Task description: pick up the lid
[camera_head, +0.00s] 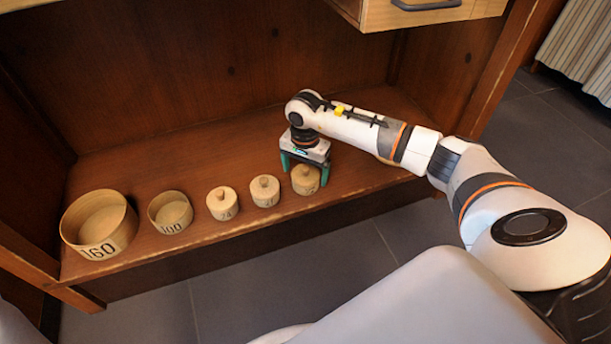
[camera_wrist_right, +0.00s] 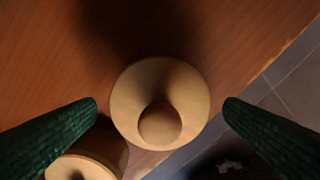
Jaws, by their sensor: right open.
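Three small wooden pots with knobbed lids stand in a row on the shelf. The rightmost pot's lid (camera_head: 306,174) is directly under my right gripper (camera_head: 305,172), which points down over it with its two green fingers apart. In the right wrist view the round lid (camera_wrist_right: 160,84) with its knob (camera_wrist_right: 160,124) lies between the open fingers (camera_wrist_right: 160,105), touching neither. The middle pot's lid (camera_head: 264,184) and the left pot's lid (camera_head: 221,196) sit on their pots. My left gripper is not in view.
Two open wooden tubs, one marked 160 (camera_head: 99,246) and one marked 100 (camera_head: 171,228), stand at the left of the shelf (camera_head: 160,165). The shelf behind the row is clear. A drawer (camera_head: 425,12) overhangs at the upper right. The neighbouring pot (camera_wrist_right: 85,166) is close to one finger.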

